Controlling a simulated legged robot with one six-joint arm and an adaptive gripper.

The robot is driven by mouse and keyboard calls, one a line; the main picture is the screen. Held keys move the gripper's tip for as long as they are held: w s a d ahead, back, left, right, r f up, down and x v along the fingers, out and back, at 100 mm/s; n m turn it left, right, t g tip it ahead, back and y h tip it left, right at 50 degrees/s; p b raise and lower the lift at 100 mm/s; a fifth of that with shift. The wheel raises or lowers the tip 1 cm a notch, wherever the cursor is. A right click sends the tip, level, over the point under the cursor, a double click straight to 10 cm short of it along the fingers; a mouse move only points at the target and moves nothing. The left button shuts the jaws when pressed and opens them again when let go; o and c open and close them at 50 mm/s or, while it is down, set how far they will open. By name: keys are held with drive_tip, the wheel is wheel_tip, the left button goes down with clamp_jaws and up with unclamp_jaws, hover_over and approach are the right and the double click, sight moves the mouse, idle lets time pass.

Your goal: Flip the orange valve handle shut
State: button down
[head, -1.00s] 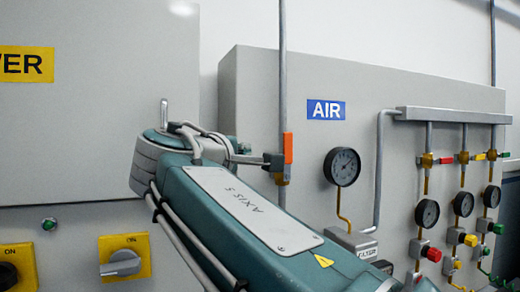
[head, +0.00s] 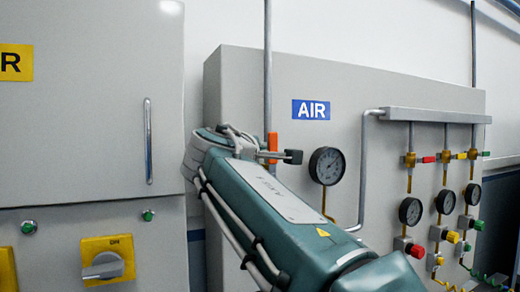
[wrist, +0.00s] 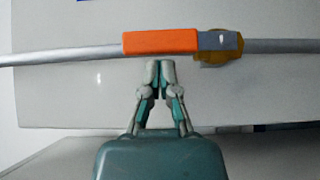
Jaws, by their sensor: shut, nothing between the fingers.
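The orange valve handle (head: 272,142) shows on the vertical pipe left of the AIR sign in the head view. My arm covers the pipe below it. In the wrist view the handle (wrist: 160,42) lies along the pipe, in line with it. A grey end piece (wrist: 218,41) and the brass valve body (wrist: 222,58) are at its right end. My gripper (wrist: 160,66) is shut and empty, its fingertips together just below the middle of the handle in that view. I cannot tell whether they touch it.
A pressure gauge (head: 327,165) sits right of the valve. Further right, several small gauges and valves hang from a grey manifold (head: 435,115). A grey cabinet (head: 90,110) with a vertical door handle (head: 148,140) and a yellow rotary switch (head: 107,260) stands at left.

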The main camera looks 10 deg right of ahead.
drive_tip(key=shift+d+r+m+g, duration=0.25)
drive_tip(key=shift+d+m+g, duration=0.05)
drive_tip(key=shift+m+g, duration=0.2)
drive_tip(key=shift+w+d, duration=0.1)
drive_tip(key=shift+w+d+r+m+g+y, duration=0.15)
drive_tip(key=shift+d+m+g+y, duration=0.15)
drive_tip(key=shift+d+m+y, duration=0.2)
drive_tip(key=shift+w+d+r+m+g+y, duration=0.1)
drive_tip(key=shift+d+m+g+y, duration=0.2)
drive_tip(key=shift+d+m+y, duration=0.15)
drive_tip(key=w+d+f+m+g+y, duration=0.1)
drive_tip(key=d+f+m+g+y, duration=0.2)
drive_tip(key=d+y, duration=0.3)
drive_tip(key=shift+w+d+f+m+y, duration=0.15)
drive_tip(key=shift+d+f+m+y, duration=0.2)
drive_tip(key=shift+d+f+m, duration=0.25)
idle(0.9)
drive_tip(key=shift+a, duration=0.1)
idle(0.4)
